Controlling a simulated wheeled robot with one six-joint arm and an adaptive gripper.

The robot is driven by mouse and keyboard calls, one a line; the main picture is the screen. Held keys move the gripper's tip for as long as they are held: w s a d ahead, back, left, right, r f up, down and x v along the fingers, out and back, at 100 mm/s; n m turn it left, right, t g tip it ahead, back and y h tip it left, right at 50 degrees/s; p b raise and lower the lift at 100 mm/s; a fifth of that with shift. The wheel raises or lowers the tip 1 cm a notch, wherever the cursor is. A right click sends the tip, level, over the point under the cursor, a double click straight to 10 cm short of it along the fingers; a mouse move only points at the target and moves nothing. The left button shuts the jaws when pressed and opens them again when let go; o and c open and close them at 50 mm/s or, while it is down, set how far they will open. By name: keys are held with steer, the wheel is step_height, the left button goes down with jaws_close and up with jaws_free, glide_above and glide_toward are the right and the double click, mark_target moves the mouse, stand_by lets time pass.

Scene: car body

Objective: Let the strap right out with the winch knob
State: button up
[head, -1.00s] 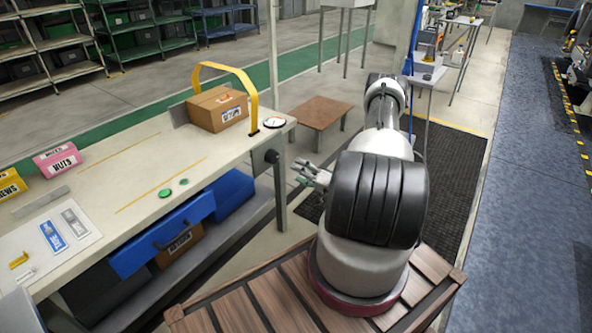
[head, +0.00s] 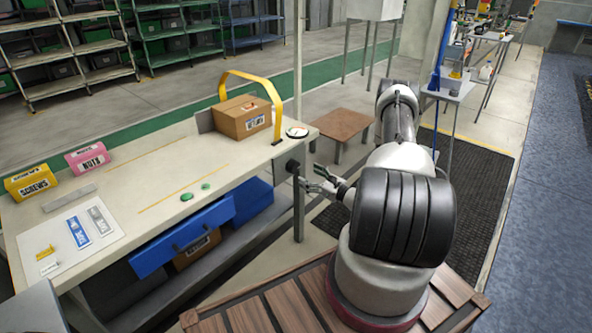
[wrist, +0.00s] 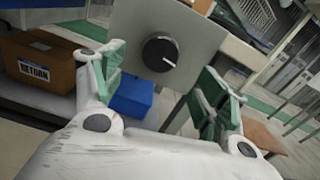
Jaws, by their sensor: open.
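The dark winch knob (head: 292,167) is on the right end of the workbench. In the wrist view the knob (wrist: 160,52) is round and black with a white mark, on a grey plate. The yellow strap (head: 270,90) stands in a high loose arch over a brown cardboard box (head: 243,118) on the bench. My gripper (head: 318,181) is open just right of the knob. In the wrist view its green-padded fingers (wrist: 164,88) are spread to either side, with the knob ahead between them and a visible gap.
A round white dial (head: 297,132) lies at the bench corner above the knob. A blue drawer (head: 182,238) sticks out under the bench front. A low brown table (head: 341,127) stands behind. Yellow and pink bins (head: 87,158) sit far left on the bench.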

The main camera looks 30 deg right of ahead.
mark_target(296, 169)
steer(key=shift+m, duration=0.8)
steer(key=x, duration=0.8)
steer(key=shift+c, duration=0.2)
steer(key=c, duration=1)
